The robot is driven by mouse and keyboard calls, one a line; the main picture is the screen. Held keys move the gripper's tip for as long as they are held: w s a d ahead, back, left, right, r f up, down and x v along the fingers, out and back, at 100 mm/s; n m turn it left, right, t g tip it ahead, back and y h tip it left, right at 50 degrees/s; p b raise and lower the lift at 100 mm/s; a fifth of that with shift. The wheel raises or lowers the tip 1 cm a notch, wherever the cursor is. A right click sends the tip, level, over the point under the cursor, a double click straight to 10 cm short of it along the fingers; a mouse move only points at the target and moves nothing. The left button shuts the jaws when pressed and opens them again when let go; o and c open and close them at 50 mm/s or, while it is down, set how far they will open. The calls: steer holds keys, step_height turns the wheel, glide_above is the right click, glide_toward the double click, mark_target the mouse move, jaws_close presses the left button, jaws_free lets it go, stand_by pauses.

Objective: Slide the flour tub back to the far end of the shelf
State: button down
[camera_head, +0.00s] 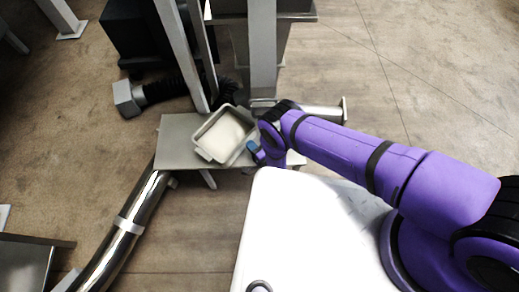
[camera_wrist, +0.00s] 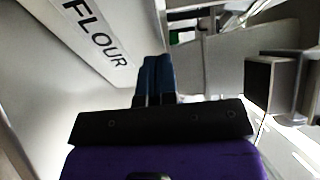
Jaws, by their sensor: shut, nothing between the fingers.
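The flour tub (camera_head: 209,153) is a pale open-topped rectangular tub with off-white contents. It sits at an angle on the grey shelf (camera_head: 176,140), left of my gripper. My gripper (camera_head: 252,151) is low at the tub's right side, with dark blue fingers. In the wrist view the fingers (camera_wrist: 154,72) are together and empty. The tub's wall (camera_wrist: 60,62) with its "FLOUR" label fills the upper left there, close beside the fingers. I cannot tell whether they touch it.
Grey upright posts (camera_head: 263,50) stand just behind the tub. A shiny metal pipe (camera_head: 130,222) slopes down at the shelf's left end. A dark ribbed hose (camera_head: 165,89) lies behind the shelf. Bare shelf shows left of the tub.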

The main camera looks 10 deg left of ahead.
steer(key=shift+s+a, duration=0.1)
steer(key=shift+a, duration=0.65)
